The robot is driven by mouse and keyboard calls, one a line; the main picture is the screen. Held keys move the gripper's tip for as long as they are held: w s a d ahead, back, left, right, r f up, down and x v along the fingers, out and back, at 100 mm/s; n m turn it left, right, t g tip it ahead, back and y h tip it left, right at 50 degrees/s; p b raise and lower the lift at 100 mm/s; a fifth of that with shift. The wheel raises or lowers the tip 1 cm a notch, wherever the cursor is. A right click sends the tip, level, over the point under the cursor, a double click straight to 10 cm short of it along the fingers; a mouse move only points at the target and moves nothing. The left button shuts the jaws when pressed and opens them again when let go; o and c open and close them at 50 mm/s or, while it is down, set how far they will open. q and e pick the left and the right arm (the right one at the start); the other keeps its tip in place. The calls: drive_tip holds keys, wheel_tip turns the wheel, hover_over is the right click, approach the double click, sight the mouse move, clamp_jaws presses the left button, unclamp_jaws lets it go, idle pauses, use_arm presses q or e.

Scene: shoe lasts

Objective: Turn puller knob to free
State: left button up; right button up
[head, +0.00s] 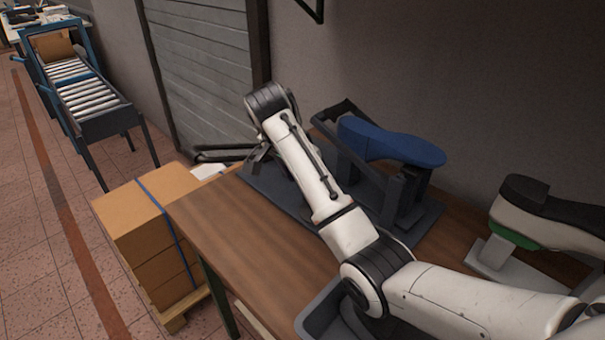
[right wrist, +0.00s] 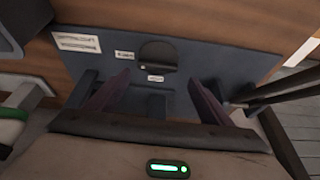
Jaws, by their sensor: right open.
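The puller is a dark grey machine on a flat base plate (head: 262,186), with a blue shoe last (head: 390,143) mounted on top. In the right wrist view its plate (right wrist: 200,62) carries a dark round knob (right wrist: 158,55) and several white labels, too blurred to read. My right gripper (right wrist: 159,78) is open and empty. Its two fingers point toward the plate, one on each side of the knob and apart from it. In the head view my right arm reaches across the bench and hides part of the puller and the knob. My left gripper is not in view.
The wooden bench (head: 225,228) has clear room at its front left. A grey tray (head: 312,318) sits under my arm. A second last with a black sole and green band (head: 515,236) stands at right. Strapped boxes (head: 140,225) and a roller conveyor (head: 88,97) lie left.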

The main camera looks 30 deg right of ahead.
drive_tip(key=shift+v, duration=2.15)
drive_tip(key=shift+s+d+f, duration=0.1)
drive_tip(key=shift+s, duration=0.05)
drive_tip(key=shift+x, duration=5.15)
drive_tip(key=shift+s, duration=0.1)
